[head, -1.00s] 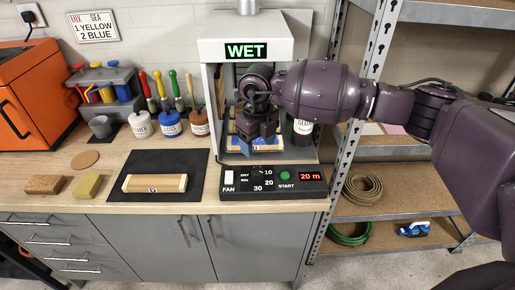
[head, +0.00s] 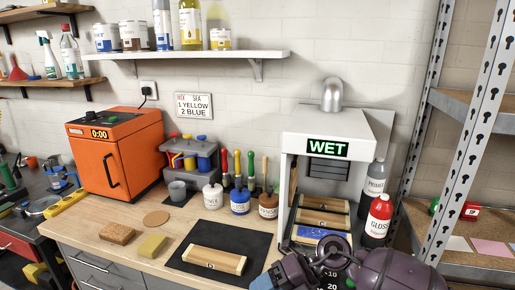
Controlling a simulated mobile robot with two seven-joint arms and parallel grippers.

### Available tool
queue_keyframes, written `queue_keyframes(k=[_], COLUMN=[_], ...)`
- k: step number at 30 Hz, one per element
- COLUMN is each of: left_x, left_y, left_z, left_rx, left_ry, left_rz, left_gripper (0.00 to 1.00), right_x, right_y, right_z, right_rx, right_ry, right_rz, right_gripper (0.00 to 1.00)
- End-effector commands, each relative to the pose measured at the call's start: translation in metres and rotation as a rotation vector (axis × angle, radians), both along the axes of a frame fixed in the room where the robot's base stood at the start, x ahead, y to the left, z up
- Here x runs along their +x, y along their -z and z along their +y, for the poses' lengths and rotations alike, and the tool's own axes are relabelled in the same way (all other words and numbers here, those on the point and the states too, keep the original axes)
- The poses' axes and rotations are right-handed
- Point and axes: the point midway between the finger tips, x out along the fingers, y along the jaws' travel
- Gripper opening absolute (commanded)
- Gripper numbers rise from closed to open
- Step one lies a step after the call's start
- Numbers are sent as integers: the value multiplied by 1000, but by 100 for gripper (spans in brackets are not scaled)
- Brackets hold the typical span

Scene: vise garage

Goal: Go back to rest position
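My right arm (head: 400,272) enters along the bottom edge at the lower right. Its gripper (head: 275,281) is at the bottom, in front of the white booth (head: 382,120) and right of the black mat (head: 255,243). The picture edge cuts off part of the gripper, and I cannot tell whether it is open or shut. My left gripper is not in view. The booth's display (head: 327,149) reads WET. Wooden pieces (head: 325,203) are inside the booth, with a blue-topped piece (head: 318,236) at the front, partly hidden by my arm.
A wooden block (head: 215,260) lies on the mat. Small paint jars (head: 240,203), a sponge (head: 152,246) and an orange oven (head: 115,160) are on the bench. Bottles (head: 377,218) stand right of the booth, beside a metal shelf rack (head: 470,140).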

Motion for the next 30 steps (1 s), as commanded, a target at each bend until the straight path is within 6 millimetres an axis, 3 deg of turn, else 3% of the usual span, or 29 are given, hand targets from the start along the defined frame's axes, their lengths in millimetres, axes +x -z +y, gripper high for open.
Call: queue_keyframes(k=[4,8,11,16,23,26,30], left_x=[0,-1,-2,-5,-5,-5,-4], left_y=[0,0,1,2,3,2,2], left_z=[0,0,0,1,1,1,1], left_rx=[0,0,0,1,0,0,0], left_ry=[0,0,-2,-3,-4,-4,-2], left_rz=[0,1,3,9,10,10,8], left_gripper=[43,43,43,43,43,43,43], right_x=[-15,-14,-10,-1,-9,-27,-68], right_y=[-11,-22,-24,-10,44,77,126], right_z=[17,14,1,-40,-118,-155,-201], right_rx=[301,527,678,882,1043,1070,1067], right_ry=[169,360,530,857,1348,1567,1862], right_rz=[138,255,349,516,760,875,1045], right_gripper=[65,65,65,65,65,65,65])
